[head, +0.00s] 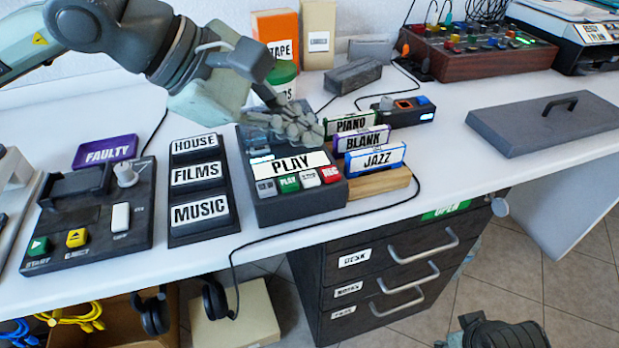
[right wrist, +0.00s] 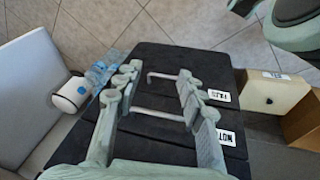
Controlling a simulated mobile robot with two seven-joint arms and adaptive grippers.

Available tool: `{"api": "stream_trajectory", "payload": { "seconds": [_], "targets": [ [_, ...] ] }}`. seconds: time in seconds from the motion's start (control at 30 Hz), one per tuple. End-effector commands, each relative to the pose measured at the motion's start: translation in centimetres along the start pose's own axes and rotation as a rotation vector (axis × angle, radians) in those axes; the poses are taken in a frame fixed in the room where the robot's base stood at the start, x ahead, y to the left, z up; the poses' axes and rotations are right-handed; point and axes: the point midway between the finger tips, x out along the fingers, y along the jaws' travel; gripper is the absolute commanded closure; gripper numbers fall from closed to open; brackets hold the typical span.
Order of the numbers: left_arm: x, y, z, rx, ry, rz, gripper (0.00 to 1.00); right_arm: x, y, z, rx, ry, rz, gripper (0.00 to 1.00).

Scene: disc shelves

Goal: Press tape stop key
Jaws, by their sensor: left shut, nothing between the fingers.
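The dark tape player (head: 313,211) stands on the white desk with a white PLAY label across it. Along its front edge are a grey key (head: 265,188), a green key (head: 289,184), a pale key (head: 310,178) and a red REC key (head: 330,174). The pale key is between green and red; its small lettering is hard to read. My left gripper (head: 308,132) is shut and empty over the back part of the player, behind the keys, partly hiding the player's top. My right gripper (right wrist: 155,92) is open and empty in front of the drawers.
A rack of HOUSE, FILMS and MUSIC labels (head: 203,226) stands left of the player. PIANO, BLANK and JAZZ cassettes (head: 375,159) are close on its right. A FAULTY tray (head: 105,150) is further left. The drawer unit (head: 340,300) is below the desk.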

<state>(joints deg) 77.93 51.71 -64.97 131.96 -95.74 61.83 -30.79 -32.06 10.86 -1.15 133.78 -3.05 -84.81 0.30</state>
Motion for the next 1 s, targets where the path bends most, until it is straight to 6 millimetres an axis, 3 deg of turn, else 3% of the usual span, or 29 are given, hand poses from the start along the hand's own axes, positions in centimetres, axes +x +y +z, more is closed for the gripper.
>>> {"api": "stream_trajectory", "payload": {
  "seconds": [0.07,0.7,1.0],
  "targets": [
    [1.0,-0.8,-0.8,-0.002,0.000,-0.002,1.00,-0.6,0.1,0.1,0.000,0.005,0.005,0.60],
    [2.4,-1.8,-1.7,0.000,-0.001,0.000,1.00,-3.4,-3.8,-8.2,-0.023,0.387,-0.068,0.60],
    [2.8,-2.0,-1.9,0.000,-0.001,0.000,1.00,-4.9,-4.8,-10.4,-0.025,0.499,-0.090,0.60]
  ]
}}
